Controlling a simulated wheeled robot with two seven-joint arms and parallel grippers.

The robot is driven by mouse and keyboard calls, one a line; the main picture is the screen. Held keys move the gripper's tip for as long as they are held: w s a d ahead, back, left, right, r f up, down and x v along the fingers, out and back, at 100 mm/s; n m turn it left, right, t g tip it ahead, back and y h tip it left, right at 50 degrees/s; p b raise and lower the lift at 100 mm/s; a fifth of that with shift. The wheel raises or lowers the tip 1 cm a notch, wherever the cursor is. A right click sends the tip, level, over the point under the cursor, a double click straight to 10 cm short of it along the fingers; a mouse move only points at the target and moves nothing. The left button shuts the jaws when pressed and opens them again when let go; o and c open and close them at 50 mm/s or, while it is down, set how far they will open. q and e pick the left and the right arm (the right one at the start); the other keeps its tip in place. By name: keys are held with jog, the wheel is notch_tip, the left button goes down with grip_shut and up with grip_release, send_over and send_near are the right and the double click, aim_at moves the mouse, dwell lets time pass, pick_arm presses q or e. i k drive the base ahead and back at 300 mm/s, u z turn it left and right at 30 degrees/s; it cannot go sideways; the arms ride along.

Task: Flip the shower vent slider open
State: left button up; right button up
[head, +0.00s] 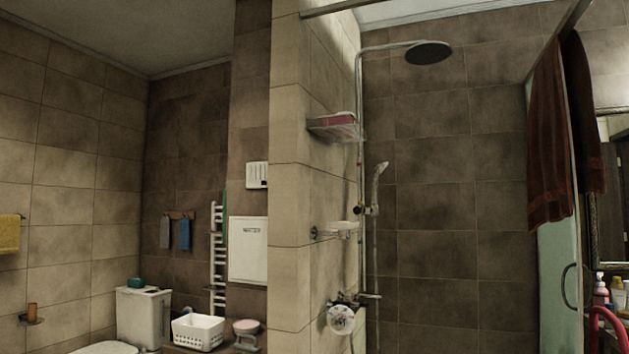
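A small white vent (257,175) with dark vertical slots is on the wall left of the shower's tiled edge, above a white panel (248,262). It is too small to tell the slider or its position. Neither of my grippers is in the head view.
A shower with a round head (428,53), hand shower (377,182) and wall shelves (336,127) fills the middle. A red towel (552,140) hangs at right by a glass door (560,265). A toilet (143,318) and white basket (198,331) stand lower left.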

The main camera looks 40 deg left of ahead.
aim_at(264, 182)
jog(key=z, duration=1.8)
jog(key=k, duration=0.1)
jog(key=u, duration=3.05)
jog(key=i, duration=0.65)
jog(key=u, duration=0.45)
